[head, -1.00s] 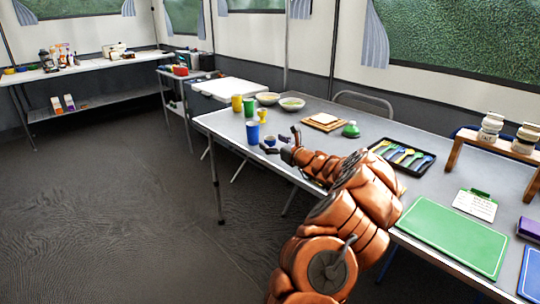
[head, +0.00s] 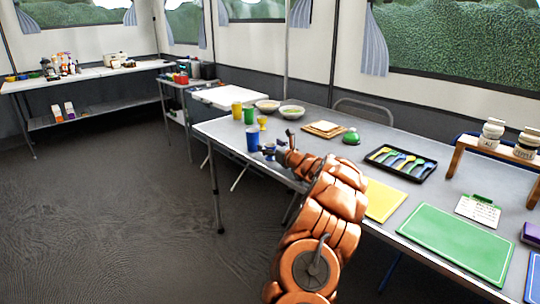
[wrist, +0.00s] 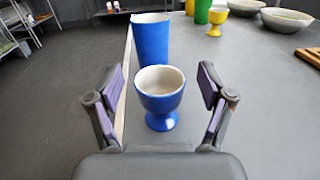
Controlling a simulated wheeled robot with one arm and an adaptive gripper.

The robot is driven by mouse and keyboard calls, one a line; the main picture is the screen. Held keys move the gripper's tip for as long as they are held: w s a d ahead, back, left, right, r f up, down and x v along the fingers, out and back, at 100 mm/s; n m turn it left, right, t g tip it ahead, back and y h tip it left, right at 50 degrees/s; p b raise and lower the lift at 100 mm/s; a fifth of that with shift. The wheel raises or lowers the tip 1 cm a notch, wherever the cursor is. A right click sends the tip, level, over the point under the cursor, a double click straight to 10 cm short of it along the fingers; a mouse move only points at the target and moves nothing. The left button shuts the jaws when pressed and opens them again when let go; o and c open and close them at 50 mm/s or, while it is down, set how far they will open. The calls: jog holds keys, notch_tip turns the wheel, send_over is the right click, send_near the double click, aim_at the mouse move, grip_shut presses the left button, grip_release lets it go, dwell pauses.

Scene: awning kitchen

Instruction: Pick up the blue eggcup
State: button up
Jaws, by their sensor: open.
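The blue eggcup (wrist: 160,98) stands upright on the grey table, white inside, in the middle of the wrist view. My gripper (wrist: 160,85) is open, with one purple-padded finger on each side of the eggcup and a gap on both sides. In the head view my gripper (head: 278,146) is low over the table's near left edge, and the eggcup (head: 269,149) is small and partly hidden by it. A taller blue cup (wrist: 151,42) stands just behind the eggcup; it also shows in the head view (head: 253,139).
A yellow eggcup (wrist: 217,18), yellow and green cups and two bowls (wrist: 287,19) stand farther back. The table's edge (wrist: 125,75) runs close on the left. A bread board (head: 323,129) and cutlery tray (head: 400,161) lie to the right.

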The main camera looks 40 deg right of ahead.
jog(key=shift+w, duration=0.2)
jog(key=c, duration=1.3)
jog(key=shift+r, duration=0.15)
notch_tip(320, 180, up, 4)
jog(key=shift+f+p, duration=0.2)
jog(key=shift+p, duration=0.35)
jog(key=shift+s, duration=0.4)
jog(key=s+a, duration=0.1)
jog(key=s, duration=0.4)
jog(key=s+a, duration=0.1)
jog(key=s, duration=0.4)
jog(key=s+a+r+p, duration=0.1)
jog(key=s, duration=0.4)
jog(key=shift+a+r, duration=0.1)
jog(key=shift+a, duration=0.2)
